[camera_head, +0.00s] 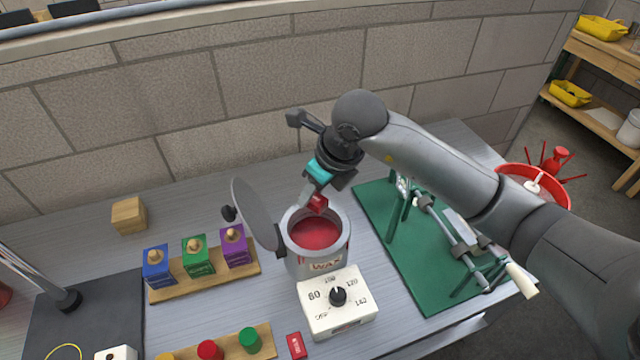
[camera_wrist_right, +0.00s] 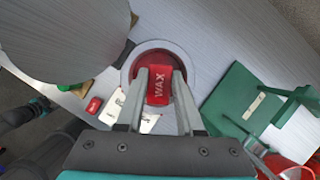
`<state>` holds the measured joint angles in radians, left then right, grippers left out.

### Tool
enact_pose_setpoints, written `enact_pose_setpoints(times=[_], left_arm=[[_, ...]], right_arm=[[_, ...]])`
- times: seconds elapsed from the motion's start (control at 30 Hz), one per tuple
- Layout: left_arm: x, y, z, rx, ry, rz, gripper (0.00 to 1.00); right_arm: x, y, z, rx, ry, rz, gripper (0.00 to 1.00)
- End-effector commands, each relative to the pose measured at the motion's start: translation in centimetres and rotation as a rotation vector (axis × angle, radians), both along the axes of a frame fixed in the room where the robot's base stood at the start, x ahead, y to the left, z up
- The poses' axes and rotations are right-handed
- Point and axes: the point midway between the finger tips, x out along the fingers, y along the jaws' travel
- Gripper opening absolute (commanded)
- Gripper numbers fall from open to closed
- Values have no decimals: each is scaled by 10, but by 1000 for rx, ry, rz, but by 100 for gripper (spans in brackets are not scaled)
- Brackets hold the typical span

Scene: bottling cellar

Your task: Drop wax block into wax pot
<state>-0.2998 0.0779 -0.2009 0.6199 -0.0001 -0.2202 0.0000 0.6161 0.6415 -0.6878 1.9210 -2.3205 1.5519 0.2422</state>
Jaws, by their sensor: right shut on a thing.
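The wax pot (camera_head: 318,262) is a grey pot with red wax inside, and its round lid (camera_head: 256,213) stands tilted open on the left. My right gripper (camera_head: 312,200) is shut on a red wax block (camera_head: 318,203) and holds it over the pot's opening. In the right wrist view the block (camera_wrist_right: 159,86), marked WAX, sits between the two fingers (camera_wrist_right: 160,90), with the pot's rim (camera_wrist_right: 193,68) around and below it. The block's exact height above the wax is hard to tell.
A white dial box (camera_head: 340,318) stands in front of the pot. A green board with a metal device (camera_head: 410,270) is to the right. Blue, green and purple blocks stand on a wooden rack (camera_head: 205,283) at left. A small red block (camera_head: 296,345) lies near the front.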

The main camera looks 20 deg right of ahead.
Motion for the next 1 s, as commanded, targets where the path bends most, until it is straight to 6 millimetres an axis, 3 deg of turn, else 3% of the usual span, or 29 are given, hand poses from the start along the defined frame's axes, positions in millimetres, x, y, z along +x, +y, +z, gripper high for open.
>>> enact_pose_setpoints(times=[0.5, 0.9, 0.93, 1.0], left_arm=[[0, 3, -38, 4, -1, -1, 66], [0, 3, -41, 4, -1, 0, 66], [0, 3, -41, 4, -1, 0, 66], [0, 3, -41, 4, -1, 0, 66]], right_arm=[[0, 0, -52, 2, -1, -2, 0], [0, 0, -59, 1, -1, -1, 0], [0, 0, -59, 1, -1, -1, 37], [0, 0, -59, 1, -1, -1, 45]])
